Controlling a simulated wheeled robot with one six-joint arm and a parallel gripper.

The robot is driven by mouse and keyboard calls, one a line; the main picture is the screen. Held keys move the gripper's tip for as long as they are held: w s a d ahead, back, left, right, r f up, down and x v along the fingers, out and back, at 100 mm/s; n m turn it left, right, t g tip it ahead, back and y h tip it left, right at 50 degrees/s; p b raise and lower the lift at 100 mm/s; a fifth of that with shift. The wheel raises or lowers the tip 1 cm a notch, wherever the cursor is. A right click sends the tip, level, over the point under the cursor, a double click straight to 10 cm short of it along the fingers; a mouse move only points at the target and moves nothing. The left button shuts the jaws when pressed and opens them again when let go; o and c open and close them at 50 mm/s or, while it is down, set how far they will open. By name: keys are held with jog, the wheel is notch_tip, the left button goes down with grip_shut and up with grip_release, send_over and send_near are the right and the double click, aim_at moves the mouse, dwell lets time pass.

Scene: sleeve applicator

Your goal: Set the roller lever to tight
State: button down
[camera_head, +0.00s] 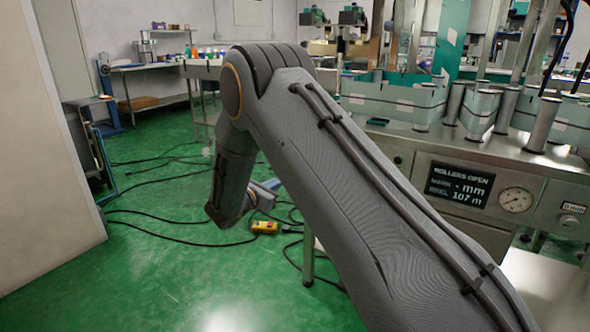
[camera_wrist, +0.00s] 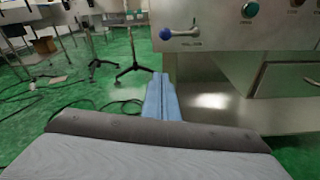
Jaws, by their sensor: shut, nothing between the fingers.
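The roller lever (camera_wrist: 182,33) is on the steel front panel in the wrist view. Its blue ball knob (camera_wrist: 165,33) points left from a metal pivot, and the arm lies nearly level. A small label below is too blurred to read surely. My gripper (camera_wrist: 161,80) has blue fingers, shut and empty. In the picture its tips are below the knob, apart from it. In the head view only a bit of my gripper (camera_head: 270,186) shows beyond my arm, and the lever is not visible. The machine's screen (camera_head: 460,184) reads "ROLLERS OPEN".
A green button (camera_wrist: 249,9) sits right of the lever on the panel. A steel drawer front (camera_wrist: 285,78) is lower right. A pressure gauge (camera_head: 515,199) is beside the screen. A yellow box (camera_head: 265,227) and black cables lie on the green floor.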

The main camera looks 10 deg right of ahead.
jog(key=b+x, duration=0.2)
jog(key=x, duration=0.8)
jog(key=r, duration=0.2)
jog(key=s+r, duration=0.1)
jog(key=shift+s+r, duration=0.1)
jog(key=shift+r, duration=0.25)
